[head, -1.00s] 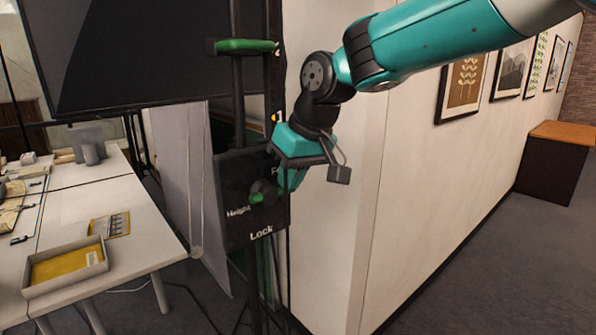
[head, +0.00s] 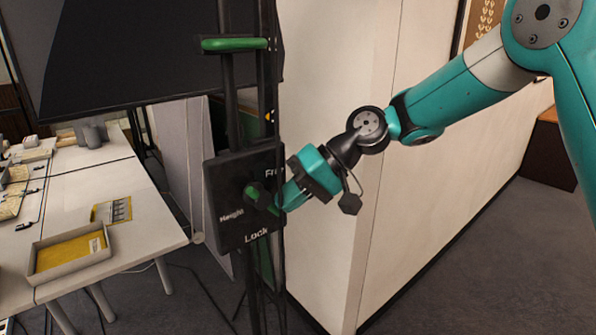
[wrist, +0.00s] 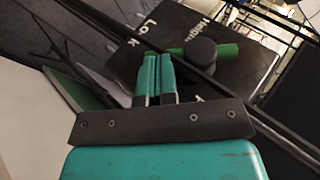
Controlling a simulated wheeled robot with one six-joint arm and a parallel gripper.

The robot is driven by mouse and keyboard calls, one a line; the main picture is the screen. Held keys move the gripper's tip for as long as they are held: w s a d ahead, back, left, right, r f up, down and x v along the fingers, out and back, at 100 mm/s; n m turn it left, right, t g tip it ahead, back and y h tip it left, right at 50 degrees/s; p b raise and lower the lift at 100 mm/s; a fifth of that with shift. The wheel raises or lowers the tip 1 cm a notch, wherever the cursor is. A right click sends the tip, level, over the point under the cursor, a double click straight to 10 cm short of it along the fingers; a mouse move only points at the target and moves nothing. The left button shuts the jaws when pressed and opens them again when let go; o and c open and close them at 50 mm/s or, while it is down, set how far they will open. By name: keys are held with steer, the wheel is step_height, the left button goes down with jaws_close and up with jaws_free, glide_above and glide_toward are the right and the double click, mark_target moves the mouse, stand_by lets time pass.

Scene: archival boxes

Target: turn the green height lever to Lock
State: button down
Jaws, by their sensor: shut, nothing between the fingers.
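The green height lever (head: 262,199) sits on a dark panel (head: 229,224) marked Free at the top, Height at the left and Lock at the bottom. In the head view it slants from upper left to lower right, pointing at neither Free nor Lock exactly. My gripper (head: 281,203) comes from the right, its fingertips at the lever's right end. In the wrist view the lever (wrist: 226,50) shows on both sides of its dark round hub. My gripper (wrist: 158,58) is shut and empty there, fingertips beside the lever's left end. I cannot tell whether they touch.
A green handle (head: 234,44) crosses the stand's dark posts above the panel. A large black screen (head: 130,55) is behind. A white wall (head: 330,150) stands close at right. A white table (head: 95,205) with a tray (head: 70,255) is at left.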

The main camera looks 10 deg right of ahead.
steer(key=shift+s+a+f+g+y+b, duration=0.1)
steer(key=shift+a+f+g+y+b, duration=0.05)
steer(key=shift+f+y, duration=0.25)
steer(key=shift+s+a+f+g+y+b, duration=0.15)
steer(key=shift+f+y, duration=0.15)
steer(key=shift+f, duration=0.2)
steer(key=shift+w+r, duration=0.1)
steer(key=shift+r+p, duration=0.75)
